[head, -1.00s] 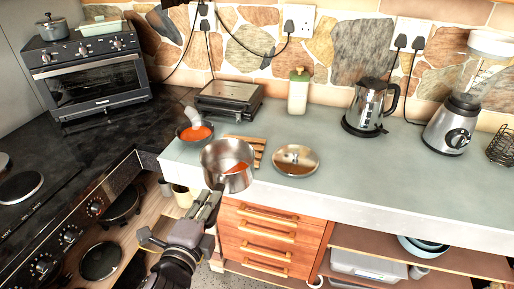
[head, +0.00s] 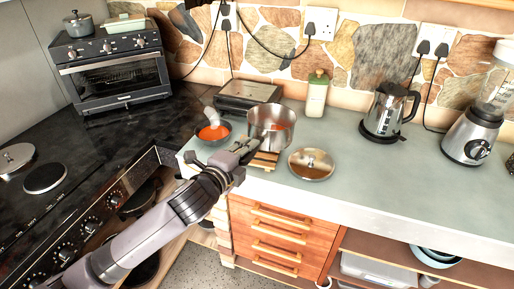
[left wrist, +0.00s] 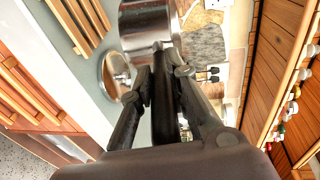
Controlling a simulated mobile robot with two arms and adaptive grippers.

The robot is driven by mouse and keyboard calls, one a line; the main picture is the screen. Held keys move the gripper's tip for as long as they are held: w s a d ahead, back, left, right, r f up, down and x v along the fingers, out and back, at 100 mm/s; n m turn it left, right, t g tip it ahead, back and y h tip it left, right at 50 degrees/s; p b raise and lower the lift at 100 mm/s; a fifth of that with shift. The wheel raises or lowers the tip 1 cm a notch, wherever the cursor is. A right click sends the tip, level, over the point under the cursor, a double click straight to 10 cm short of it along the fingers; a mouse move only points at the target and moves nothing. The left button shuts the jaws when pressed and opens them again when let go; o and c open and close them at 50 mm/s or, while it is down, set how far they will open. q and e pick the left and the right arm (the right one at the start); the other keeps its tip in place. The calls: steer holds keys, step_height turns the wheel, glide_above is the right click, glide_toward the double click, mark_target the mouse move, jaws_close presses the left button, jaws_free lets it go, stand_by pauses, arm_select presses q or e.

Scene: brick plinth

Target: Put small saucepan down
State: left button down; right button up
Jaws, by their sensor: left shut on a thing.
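The small saucepan (head: 271,139), shiny metal with something orange inside, is over the grey counter near its left end. My left gripper (head: 243,151) is shut on its handle from the front left. The left wrist view shows the dark handle (left wrist: 163,95) between my fingers and the pan's metal side (left wrist: 146,22) at the top. A slatted wooden trivet (head: 263,161) shows just below and in front of the pan; it also shows in the left wrist view (left wrist: 82,22). I cannot tell whether the pan touches it. My right gripper is not in view.
A metal lid (head: 311,164) lies right of the trivet. A dark bowl with orange contents (head: 213,134) stands left of the pan. A grill press (head: 247,95) and a green-topped bottle (head: 317,94) stand behind; a kettle (head: 388,112) and blender (head: 474,130) are right. The front-right counter is clear.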

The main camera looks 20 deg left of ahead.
arm_select(q)
steer(key=w+a+r+p, duration=0.1)
steer(key=w+a+r, duration=0.5)
steer(key=w+r, duration=0.15)
step_height(320, 180, down, 20)
steer(key=p, duration=0.1)
steer(key=shift+s+r+n+y, duration=0.2)
steer(key=shift+s+n+y, duration=0.1)
steer(key=shift+s, duration=0.1)
steer(key=c, duration=2)
jaws_free()
steer(key=shift+f, duration=0.2)
steer(key=o, duration=0.5)
steer(key=shift+c, duration=0.2)
steer(key=shift+r, duration=0.1)
steer(key=b+v, duration=0.1)
steer(key=v, duration=1.1)
steer(key=shift+b, duration=0.4)
